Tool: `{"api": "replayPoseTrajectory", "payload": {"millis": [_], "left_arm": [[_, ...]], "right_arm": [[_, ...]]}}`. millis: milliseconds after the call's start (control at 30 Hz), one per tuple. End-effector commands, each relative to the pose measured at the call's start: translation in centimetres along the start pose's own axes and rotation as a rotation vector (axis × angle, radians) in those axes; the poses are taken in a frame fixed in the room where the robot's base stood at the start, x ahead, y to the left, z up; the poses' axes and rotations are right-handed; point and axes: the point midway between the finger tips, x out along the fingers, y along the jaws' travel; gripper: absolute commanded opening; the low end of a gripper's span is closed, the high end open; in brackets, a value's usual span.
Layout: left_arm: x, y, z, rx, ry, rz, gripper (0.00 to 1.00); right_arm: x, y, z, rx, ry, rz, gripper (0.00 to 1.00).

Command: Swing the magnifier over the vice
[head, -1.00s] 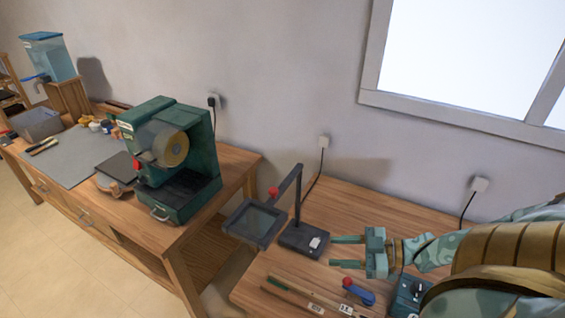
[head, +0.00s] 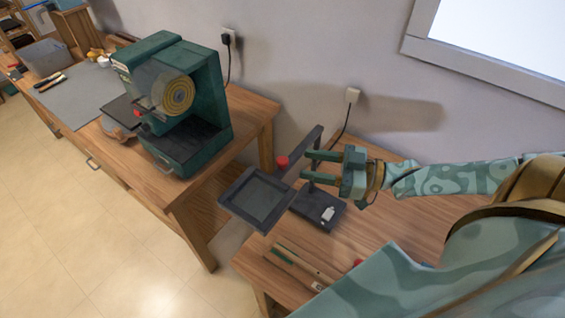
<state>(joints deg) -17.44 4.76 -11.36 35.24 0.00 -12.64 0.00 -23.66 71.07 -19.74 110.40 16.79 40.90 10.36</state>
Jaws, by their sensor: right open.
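The magnifier (head: 257,198) is a dark square frame on a jointed arm with a red knob (head: 282,162). It stands on a dark base (head: 318,208) with a small white switch, on the right bench. Its frame hangs out over the bench's left edge. My right gripper (head: 308,167) is open, its two green fingers pointing left beside the magnifier's upright arm. Whether they touch it I cannot tell. No vice can be made out; my right arm covers much of the right bench. My left gripper is not in view.
A green machine with a round wheel (head: 178,95) stands on the left bench (head: 250,117). A gap lies between the benches. Pencil-like sticks (head: 298,262) lie at the right bench's front.

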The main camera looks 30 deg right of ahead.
Motion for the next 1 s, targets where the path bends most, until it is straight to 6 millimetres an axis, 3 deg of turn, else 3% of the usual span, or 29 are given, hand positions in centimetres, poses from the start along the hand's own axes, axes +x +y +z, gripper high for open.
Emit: {"api": "replayPoseTrajectory", "payload": {"millis": [100, 300, 500, 767, 933, 1000], "left_arm": [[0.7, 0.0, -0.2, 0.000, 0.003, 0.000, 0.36], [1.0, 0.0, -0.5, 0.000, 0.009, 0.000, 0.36], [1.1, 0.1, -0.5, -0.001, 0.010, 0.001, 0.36], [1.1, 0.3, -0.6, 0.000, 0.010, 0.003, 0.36], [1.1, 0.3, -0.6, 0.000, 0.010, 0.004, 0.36], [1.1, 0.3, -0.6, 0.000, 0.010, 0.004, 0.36]], "right_arm": [[2.6, 0.0, 0.0, -0.002, 0.006, 0.000, 0.44], [5.7, 0.0, -0.1, -0.001, 0.004, 0.000, 0.44], [7.1, 0.0, -0.1, 0.000, 0.000, 0.000, 0.44], [7.2, 0.0, 0.0, 0.000, -0.001, 0.000, 0.44], [7.2, 0.0, 0.0, 0.000, -0.001, 0.000, 0.02], [7.2, 0.0, 0.0, 0.000, -0.002, 0.000, 0.00]]}}
